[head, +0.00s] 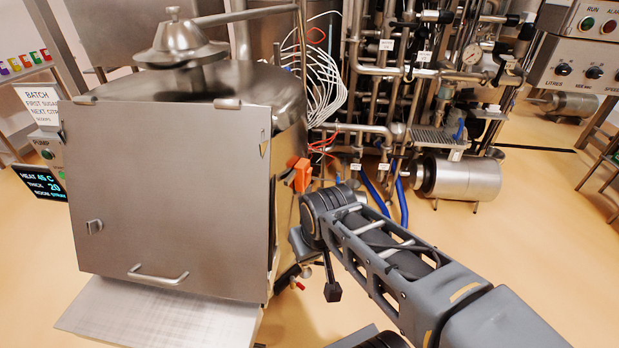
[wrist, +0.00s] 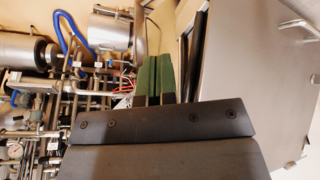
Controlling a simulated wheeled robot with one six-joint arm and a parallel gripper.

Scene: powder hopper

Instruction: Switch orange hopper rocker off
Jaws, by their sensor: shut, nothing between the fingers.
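The orange rocker housing (head: 301,174) is on the right side of the steel hopper (head: 170,200) in the head view, just beyond the front panel's edge. It is small there and I cannot tell which way the rocker is set. In the wrist view I cannot make out the orange rocker. My gripper (wrist: 153,60) shows there with its green-padded fingers shut and empty, beside the hopper's steel panel (wrist: 250,75). In the head view my arm is bent low, right of the hopper and below the orange housing; the fingers cannot be made out clearly.
Dense steel pipework (head: 400,80) with white and red cables stands behind. A steel motor cylinder (head: 455,178) and blue hoses (head: 376,196) are low at the right. A control box (head: 580,60) is at the upper right. The yellow floor (head: 530,230) at the right is clear.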

